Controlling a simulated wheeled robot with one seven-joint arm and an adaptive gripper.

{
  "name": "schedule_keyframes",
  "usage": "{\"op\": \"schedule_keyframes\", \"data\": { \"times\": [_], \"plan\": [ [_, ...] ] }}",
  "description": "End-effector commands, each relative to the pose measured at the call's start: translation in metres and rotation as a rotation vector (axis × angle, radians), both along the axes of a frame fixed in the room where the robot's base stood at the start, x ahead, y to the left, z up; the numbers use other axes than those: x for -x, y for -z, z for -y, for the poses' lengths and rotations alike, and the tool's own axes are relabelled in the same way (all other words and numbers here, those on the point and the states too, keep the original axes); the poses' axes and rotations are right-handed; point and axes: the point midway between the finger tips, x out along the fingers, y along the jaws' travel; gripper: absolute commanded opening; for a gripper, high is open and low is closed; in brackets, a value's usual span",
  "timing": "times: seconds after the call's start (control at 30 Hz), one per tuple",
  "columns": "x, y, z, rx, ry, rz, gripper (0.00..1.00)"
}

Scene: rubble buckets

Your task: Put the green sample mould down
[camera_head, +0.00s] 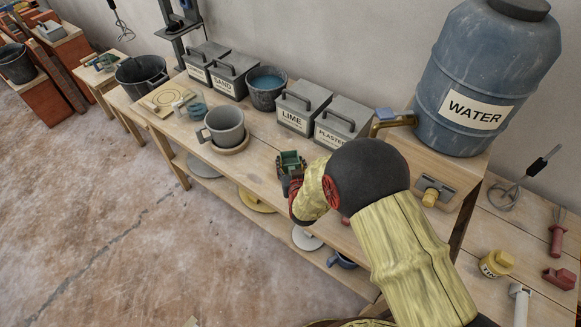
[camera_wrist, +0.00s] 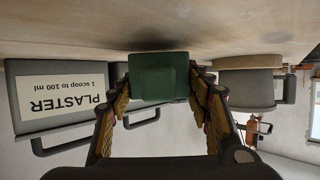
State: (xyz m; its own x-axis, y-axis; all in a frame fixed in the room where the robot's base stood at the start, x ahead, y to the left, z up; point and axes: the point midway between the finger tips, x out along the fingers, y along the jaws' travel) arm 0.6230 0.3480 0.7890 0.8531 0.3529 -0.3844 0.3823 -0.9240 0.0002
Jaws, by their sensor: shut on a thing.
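The green sample mould (camera_head: 290,162) is a small dark green open-topped box over the wooden bench, in front of the lime and plaster boxes. In the wrist view the mould (camera_wrist: 158,75) sits between the fingers, with a dark shadow on the bench top close to it. I cannot tell whether it touches the bench. My gripper (camera_head: 287,184) is shut on it; in the wrist view my gripper (camera_wrist: 162,88) has a finger on each side of it. My arm hides part of the bench to the right of it.
The plaster box (camera_head: 339,126) and lime box (camera_head: 297,112) stand behind the mould. A grey mug on a round wooden board (camera_head: 231,148) is to the left. The water barrel (camera_head: 480,80) and its tap (camera_head: 394,122) are to the right. Bare bench (camera_head: 262,166) lies between mug and mould.

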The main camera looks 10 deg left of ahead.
Motion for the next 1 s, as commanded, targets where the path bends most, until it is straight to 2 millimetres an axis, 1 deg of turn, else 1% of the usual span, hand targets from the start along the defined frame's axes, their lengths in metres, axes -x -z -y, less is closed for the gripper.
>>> {"op": "schedule_keyframes", "data": {
  "times": [0.03,0.07,0.3,0.47,0.5,0.8,1.0],
  "plan": [
    [-0.0001,0.0095,-0.0002,0.000,0.000,0.001,0.23],
    [-0.0002,0.0110,-0.0002,0.000,0.000,0.001,0.23],
    [-0.0003,0.0092,-0.0003,-0.001,0.000,0.002,0.23],
    [-0.0002,0.0141,-0.0002,-0.002,0.000,0.001,0.23],
    [0.0000,0.0132,0.0000,0.000,0.000,0.001,0.52],
    [-0.0001,0.0127,0.0000,-0.001,0.000,0.001,0.68],
    [-0.0001,0.0127,0.0000,-0.001,0.000,0.001,0.68]
  ]
}}
